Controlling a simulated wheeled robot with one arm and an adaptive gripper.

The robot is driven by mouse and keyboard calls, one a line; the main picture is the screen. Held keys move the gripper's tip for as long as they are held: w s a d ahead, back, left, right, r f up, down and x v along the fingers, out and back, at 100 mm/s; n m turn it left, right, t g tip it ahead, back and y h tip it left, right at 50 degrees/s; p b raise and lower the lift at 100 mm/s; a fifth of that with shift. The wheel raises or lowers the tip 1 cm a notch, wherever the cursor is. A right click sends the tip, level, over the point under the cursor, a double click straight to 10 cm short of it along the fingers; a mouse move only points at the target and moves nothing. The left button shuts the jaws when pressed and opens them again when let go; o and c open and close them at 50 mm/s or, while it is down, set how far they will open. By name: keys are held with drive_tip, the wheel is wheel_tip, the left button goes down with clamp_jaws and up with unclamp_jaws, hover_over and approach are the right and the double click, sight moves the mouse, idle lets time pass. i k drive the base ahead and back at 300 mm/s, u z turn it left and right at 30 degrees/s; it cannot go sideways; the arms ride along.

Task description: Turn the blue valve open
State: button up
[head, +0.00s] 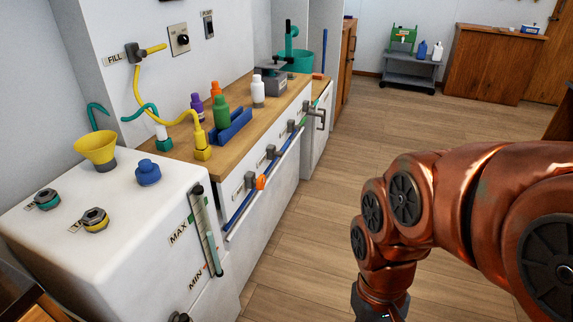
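A blue knob-like fitting (148,173) stands on top of the white tank at the left. A blue pipe (238,212) runs along the front of the counter, with an orange piece (261,182) and grey fittings (272,152) near it. I cannot tell for sure which of these is the blue valve, or whether it is open. My copper-coloured arm fills the lower right. Only a dark part at its end (380,305) shows at the bottom edge. My fingertips are cut off below the frame, well apart from the tank and pipe.
The white tank (130,235) carries a yellow funnel (97,148) and two capped ports. Several bottles and a blue tray (232,127) stand on the wooden counter. A yellow hose (138,95) loops above. Wooden floor (330,190) lies clear between counter and arm. A grey cart (408,72) stands behind.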

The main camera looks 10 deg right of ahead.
sight(281, 153)
drive_tip(key=u, duration=2.3)
drive_tip(key=k, duration=0.85)
drive_tip(key=z, duration=1.35)
drive_tip(key=i, duration=1)
